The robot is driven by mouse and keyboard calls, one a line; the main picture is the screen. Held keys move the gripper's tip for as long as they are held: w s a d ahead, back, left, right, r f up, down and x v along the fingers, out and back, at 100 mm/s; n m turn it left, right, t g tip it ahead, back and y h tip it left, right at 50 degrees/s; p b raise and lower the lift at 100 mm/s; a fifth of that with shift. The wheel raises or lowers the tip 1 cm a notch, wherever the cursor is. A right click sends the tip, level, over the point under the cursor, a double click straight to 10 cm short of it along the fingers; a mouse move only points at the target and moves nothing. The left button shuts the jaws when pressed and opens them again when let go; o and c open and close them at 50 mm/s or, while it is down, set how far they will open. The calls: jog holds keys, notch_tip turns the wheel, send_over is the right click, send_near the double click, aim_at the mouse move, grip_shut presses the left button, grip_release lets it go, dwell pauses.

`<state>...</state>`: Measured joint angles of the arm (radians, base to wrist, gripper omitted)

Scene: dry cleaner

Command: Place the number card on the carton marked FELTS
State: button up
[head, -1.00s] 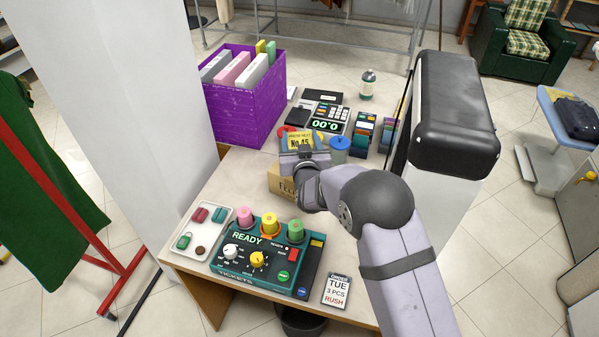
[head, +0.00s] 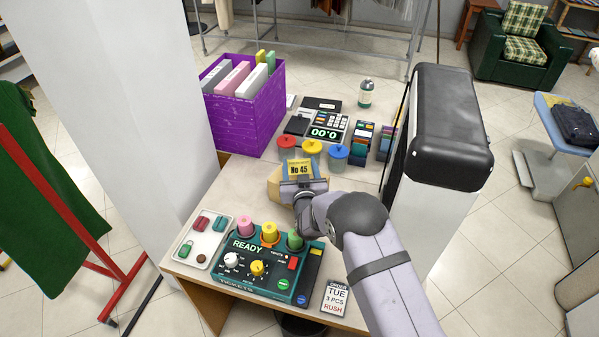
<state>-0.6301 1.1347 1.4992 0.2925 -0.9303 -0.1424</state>
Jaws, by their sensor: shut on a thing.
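The number card (head: 300,168) is yellow with a blue edge and reads "No 45". My gripper (head: 298,182) is shut on its lower edge and holds it upright over the counter. A tan carton (head: 273,186) sits on the counter just behind and below my gripper. Only its left part shows, and my gripper and wrist hide the rest, so its marking cannot be read now. The card appears above the carton. I cannot tell whether the two touch.
Jars with red, yellow and blue lids (head: 312,147) stand close behind the card. A ticket console (head: 262,268) and a small tray (head: 203,238) lie in front. A purple bin (head: 240,118) is at left, and a tall black-topped unit (head: 440,125) at right.

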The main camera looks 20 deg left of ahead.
aim_at(299, 172)
jog(key=shift+f+p, duration=0.35)
jog(key=shift+f, duration=1.2)
jog(key=shift+f, duration=0.1)
jog(key=shift+f, duration=0.1)
jog(key=o, duration=1)
jog(key=shift+r, duration=0.2)
jog(key=b+v, duration=0.2)
jog(key=v, duration=1)
jog(key=shift+b, duration=0.35)
jog(key=shift+a, duration=0.1)
